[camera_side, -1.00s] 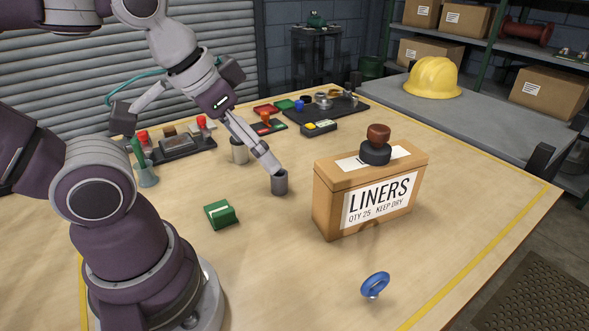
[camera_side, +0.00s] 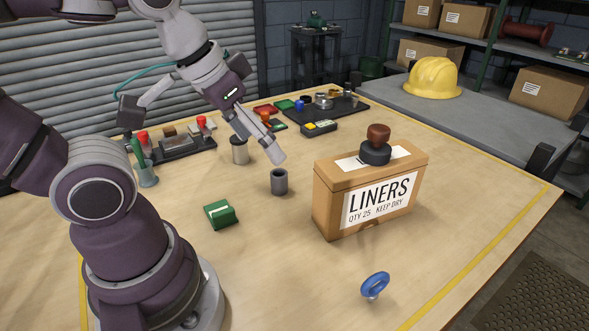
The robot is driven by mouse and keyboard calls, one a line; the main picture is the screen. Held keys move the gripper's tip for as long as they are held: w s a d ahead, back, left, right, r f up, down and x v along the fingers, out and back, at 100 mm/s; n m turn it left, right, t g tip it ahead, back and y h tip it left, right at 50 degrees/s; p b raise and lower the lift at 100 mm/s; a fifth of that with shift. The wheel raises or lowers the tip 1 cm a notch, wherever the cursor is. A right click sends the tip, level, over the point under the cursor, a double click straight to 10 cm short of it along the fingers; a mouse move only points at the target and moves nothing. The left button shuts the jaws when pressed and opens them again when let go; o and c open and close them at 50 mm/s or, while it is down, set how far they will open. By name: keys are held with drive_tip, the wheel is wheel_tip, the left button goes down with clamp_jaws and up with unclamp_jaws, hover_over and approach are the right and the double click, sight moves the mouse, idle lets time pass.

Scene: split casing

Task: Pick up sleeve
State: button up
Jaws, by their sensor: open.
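A dark grey hollow cylinder, which looks like the sleeve (camera_side: 279,183), stands upright on the table left of the cardboard box. Its open top faces up. My gripper (camera_side: 276,158) is open and empty, just above the sleeve and apart from it. The fingers point down and a little right. They overlap closely in this view, so the gap between them is hard to see.
A LINERS box (camera_side: 328,207) with a stamp (camera_side: 376,148) on top stands right. Trays hold parts behind.

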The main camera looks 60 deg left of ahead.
drive_tip(key=w+a+f+n+g+y, duration=0.1)
drive_tip(key=w+a+f+n+g, duration=0.15)
drive_tip(key=w+a+n, duration=0.55)
drive_tip(key=n+g, duration=0.3)
drive_tip(key=n, duration=0.6)
hover_over(279, 178)
wheel_tip(279, 178, down, 8)
drive_tip(key=r, duration=0.1)
drive_tip(key=f, duration=0.3)
drive_tip(key=a+f, duration=0.1)
drive_tip(key=f, duration=0.3)
drive_tip(key=w+f, duration=0.1)
drive_tip(key=f, duration=0.2)
drive_tip(key=shift+a+f, duration=0.2)
drive_tip(key=shift+a, duration=0.05)
clamp_jaws()
